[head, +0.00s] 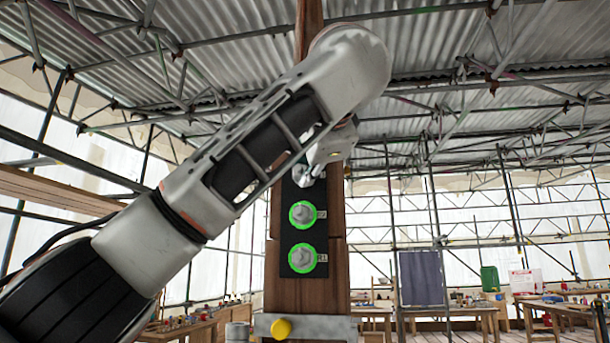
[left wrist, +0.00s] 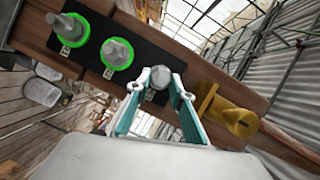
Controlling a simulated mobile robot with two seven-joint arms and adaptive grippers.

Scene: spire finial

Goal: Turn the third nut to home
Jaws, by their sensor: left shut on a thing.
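A black plate (head: 318,240) is fixed upright on a wooden post. The lower nut (head: 303,258) and the middle nut (head: 302,214) each have a bright green ring and a small white label. Both also show at the left of the left wrist view. The third nut (left wrist: 158,78) is grey, with no green ring visible around it. My left gripper (left wrist: 160,82) has its two fingers closed on either side of this nut. In the head view my left gripper (head: 310,175) is at the plate's top, partly covered by my arm, and hides the third nut.
A yellow fitting (left wrist: 228,112) sticks out of the post just beyond the third nut, close to my fingers. A yellow knob (head: 281,328) and a metal band (head: 335,328) are low on the post. Workbenches (head: 200,330) and scaffolding stand well behind.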

